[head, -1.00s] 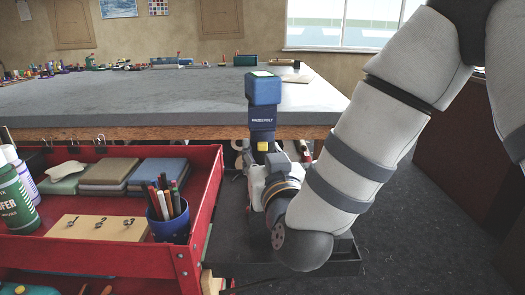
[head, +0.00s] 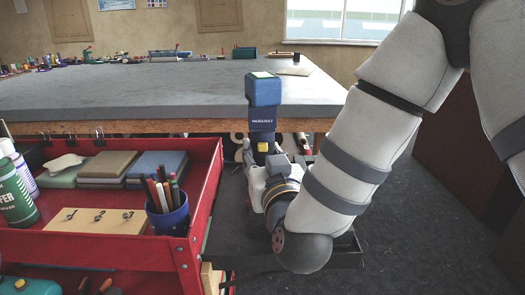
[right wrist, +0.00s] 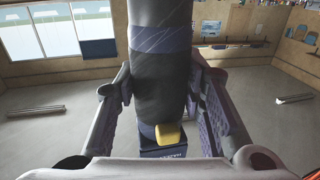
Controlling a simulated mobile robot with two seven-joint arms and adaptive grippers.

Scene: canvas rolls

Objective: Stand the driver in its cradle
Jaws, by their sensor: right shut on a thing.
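The driver (head: 262,117) has a dark blue block with a pale top at its upper end and a yellow part lower down. It stands about upright in the head view, battery-like block uppermost. My right gripper (head: 262,160) is shut on it below that block, in front of the workbench. In the right wrist view the dark, rounded driver body (right wrist: 160,75) sits between my two fingers, with the yellow part and blue block near the bottom. I cannot make out the cradle in either view. My left gripper is out of view.
A red cart (head: 215,180) stands at left with boxes, bottles and a blue cup of pens (head: 167,215). A grey-topped workbench (head: 150,95) lies behind the driver, with small items along its far edge. Open floor (head: 410,240) lies to the right.

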